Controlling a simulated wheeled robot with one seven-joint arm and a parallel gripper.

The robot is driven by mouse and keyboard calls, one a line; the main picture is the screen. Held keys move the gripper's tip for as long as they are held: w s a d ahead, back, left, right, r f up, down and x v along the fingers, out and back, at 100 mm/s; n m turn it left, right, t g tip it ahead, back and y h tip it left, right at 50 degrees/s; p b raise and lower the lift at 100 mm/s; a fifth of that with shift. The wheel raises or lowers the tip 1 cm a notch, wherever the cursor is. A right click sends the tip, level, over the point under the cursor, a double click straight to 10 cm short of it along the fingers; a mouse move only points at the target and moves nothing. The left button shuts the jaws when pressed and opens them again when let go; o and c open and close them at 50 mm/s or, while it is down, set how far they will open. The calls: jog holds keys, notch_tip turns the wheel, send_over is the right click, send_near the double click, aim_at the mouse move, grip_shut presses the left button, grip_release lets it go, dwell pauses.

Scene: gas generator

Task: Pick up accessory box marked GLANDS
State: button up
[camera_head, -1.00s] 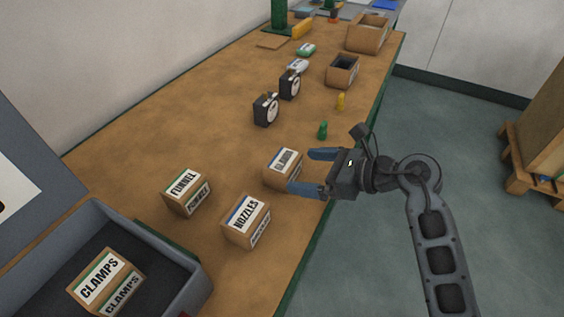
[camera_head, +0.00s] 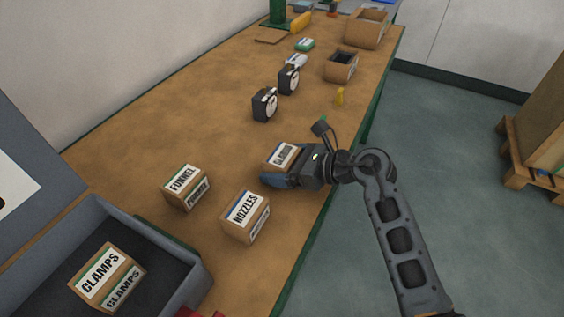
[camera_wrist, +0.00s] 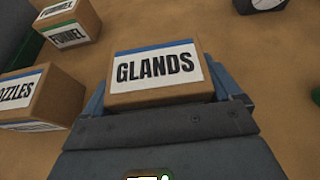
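The box marked GLANDS (camera_head: 281,157) is a small brown carton with a white label and a blue stripe, and it sits on the wooden bench. In the wrist view the GLANDS box (camera_wrist: 156,75) is upright with its label readable. My gripper (camera_head: 272,172) reaches in from the right, low at the box. In the wrist view my gripper (camera_wrist: 160,92) has one blue finger on each side of the box. The fingers are spread about the box's width, very close to its sides. I see no clear squeeze or lift. The fingertips are partly hidden by the box.
The NOZZLES box (camera_head: 246,215) stands close in front of my gripper, and the FUNNEL box (camera_head: 186,187) stands to the left. The CLAMPS box (camera_head: 106,277) lies in a grey tray (camera_head: 179,262). Two black gauges (camera_head: 265,104) stand behind. Open bench (camera_head: 150,130) lies left.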

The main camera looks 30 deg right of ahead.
jog(key=c, duration=0.6)
jog(key=shift+c, duration=0.4)
jog(key=shift+r, duration=0.1)
